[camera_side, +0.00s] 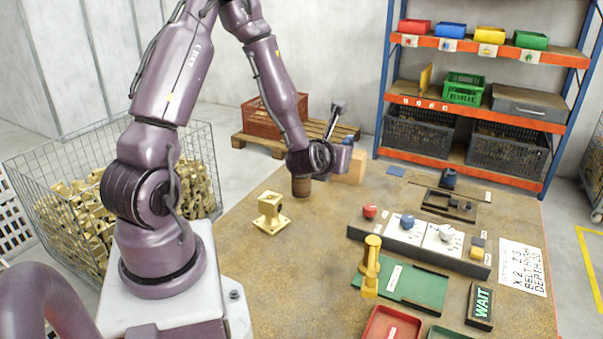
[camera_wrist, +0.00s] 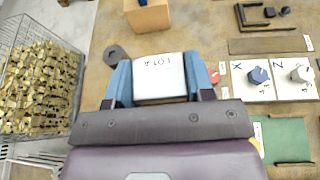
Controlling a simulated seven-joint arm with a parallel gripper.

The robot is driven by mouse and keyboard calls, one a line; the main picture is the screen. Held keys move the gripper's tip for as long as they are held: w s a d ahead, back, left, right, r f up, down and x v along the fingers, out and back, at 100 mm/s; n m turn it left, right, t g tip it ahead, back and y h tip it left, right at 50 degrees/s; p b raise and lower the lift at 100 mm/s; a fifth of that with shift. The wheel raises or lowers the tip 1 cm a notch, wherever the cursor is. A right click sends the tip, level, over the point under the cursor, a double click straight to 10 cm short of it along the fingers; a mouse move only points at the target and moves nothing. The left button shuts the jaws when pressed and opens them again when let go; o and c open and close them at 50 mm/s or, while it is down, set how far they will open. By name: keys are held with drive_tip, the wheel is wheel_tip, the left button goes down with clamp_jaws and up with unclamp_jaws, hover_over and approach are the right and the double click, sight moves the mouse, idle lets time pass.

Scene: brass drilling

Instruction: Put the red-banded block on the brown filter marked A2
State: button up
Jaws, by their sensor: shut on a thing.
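My gripper (camera_wrist: 160,82) is shut on a white-topped block (camera_wrist: 160,73) marked "LOT A", held between its two blue fingers. No red band shows on the part of the block I can see. In the side view, my gripper (camera_side: 342,160) hangs over the back of the bench, and the block in it cannot be made out. A brown cylinder (camera_side: 301,186) stands upright just below and left of my wrist; no A2 mark is readable on it. In the wrist view, a dark round disc (camera_wrist: 115,55) lies left of the held block, apart from it.
A tan box (camera_side: 352,167) stands behind the gripper. A control panel (camera_side: 400,243) with knobs, a green tray (camera_side: 415,288) and a yellow upright part (camera_side: 371,268) occupy the right. The bench middle is clear.

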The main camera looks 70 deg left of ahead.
drive_tip(key=s+a+r+n+g+y, duration=0.2)
drive_tip(key=s+a+n+g, duration=0.2)
drive_tip(key=s+a, duration=0.15)
drive_tip(key=n+g+y, duration=0.1)
drive_tip(key=n+g, duration=0.3)
drive_tip(key=g, duration=0.1)
hover_over(301, 183)
drive_tip(key=s, duration=0.2)
wheel_tip(301, 183, down, 4)
drive_tip(key=w+a+f, duration=0.1)
drive_tip(key=f, duration=0.1)
drive_tip(key=w+f, duration=0.1)
drive_tip(key=f, duration=0.1)
drive_tip(key=w+a+f, duration=0.1)
drive_tip(key=f, duration=0.1)
drive_tip(key=shift+a, duration=0.3)
drive_tip(key=shift+f, duration=1.5)
drive_tip(key=shift+f, duration=0.15)
drive_tip(key=o, duration=1.3)
drive_tip(key=shift+o, duration=0.2)
